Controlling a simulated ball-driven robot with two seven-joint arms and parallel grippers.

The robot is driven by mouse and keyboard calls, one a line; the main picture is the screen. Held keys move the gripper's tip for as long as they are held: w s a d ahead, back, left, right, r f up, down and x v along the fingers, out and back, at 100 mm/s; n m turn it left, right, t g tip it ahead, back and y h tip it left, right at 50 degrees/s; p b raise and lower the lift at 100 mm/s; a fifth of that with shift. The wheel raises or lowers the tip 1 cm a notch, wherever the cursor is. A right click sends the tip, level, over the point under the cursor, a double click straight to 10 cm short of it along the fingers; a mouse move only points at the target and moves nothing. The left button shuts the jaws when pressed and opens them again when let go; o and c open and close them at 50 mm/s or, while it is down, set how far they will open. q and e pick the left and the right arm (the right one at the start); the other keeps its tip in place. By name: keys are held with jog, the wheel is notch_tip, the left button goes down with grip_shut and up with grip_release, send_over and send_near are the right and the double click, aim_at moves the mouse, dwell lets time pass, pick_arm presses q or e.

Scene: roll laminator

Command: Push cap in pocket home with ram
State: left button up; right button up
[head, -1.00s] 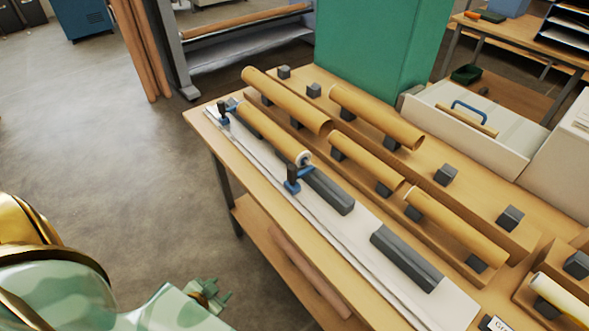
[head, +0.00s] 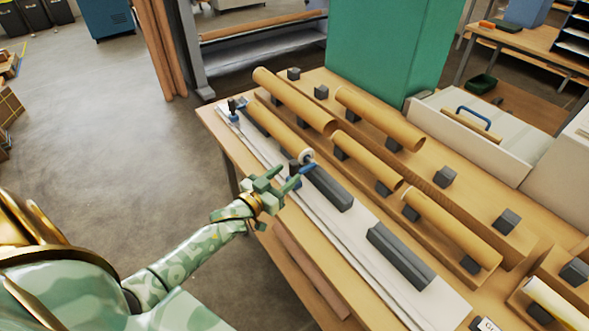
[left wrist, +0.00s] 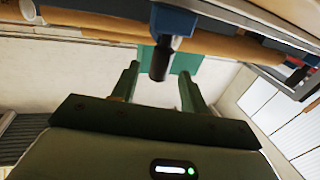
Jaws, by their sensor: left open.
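A brown tube (head: 275,128) lies along the white bed (head: 345,245) near the bench's front edge. A white ring-shaped cap (head: 308,156) shows at its near end; how deep it sits cannot be told. A blue ram fitting (head: 307,170) with a dark upright handle stands beside this end. My left gripper (head: 284,178) is at the fitting and partly covers it. In the left wrist view, the open fingers (left wrist: 158,88) have the dark handle (left wrist: 160,62) between or just beyond their tips, below a blue block (left wrist: 174,20). Contact cannot be told. My right gripper is not in view.
Dark long blocks (head: 400,255) lie on the bed to the right. More brown tubes (head: 380,118) rest on dark supports behind. A green cabinet (head: 390,45) stands at the back. Open floor lies left.

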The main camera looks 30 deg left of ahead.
aim_at(291, 171)
pick_arm(q)
jog(key=w, duration=0.4)
jog(key=shift+w+d, duration=0.2)
jog(key=shift+d, duration=0.05)
grip_shut()
